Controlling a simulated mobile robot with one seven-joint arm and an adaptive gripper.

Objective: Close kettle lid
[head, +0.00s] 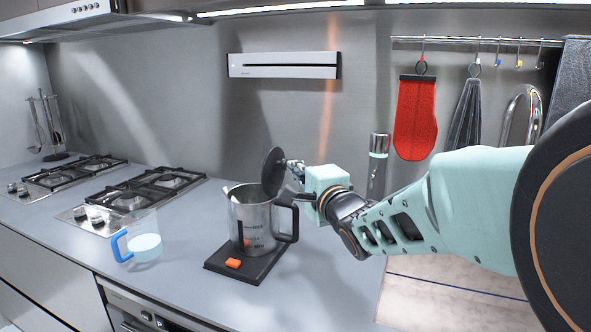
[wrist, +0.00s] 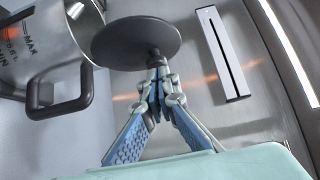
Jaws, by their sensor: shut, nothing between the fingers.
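The metal kettle (head: 250,217) stands upright on its black base (head: 262,268), with its black handle (head: 293,225) to the right. Its dark round lid (head: 272,172) is open, standing nearly upright above the rim. My gripper (head: 288,168) is at the lid's right side, above the handle. In the wrist view, the kettle body (wrist: 50,30) is at upper left and the lid (wrist: 133,43) at top centre. There my gripper (wrist: 160,72) is shut with its tips at the lid's small knob (wrist: 155,56); I cannot tell whether they touch it.
A clear jug with a blue handle (head: 120,246) stands on the counter (head: 185,290) left of the kettle. Gas hobs (head: 160,187) lie behind it. A red mitt (head: 415,120) hangs on the wall rail.

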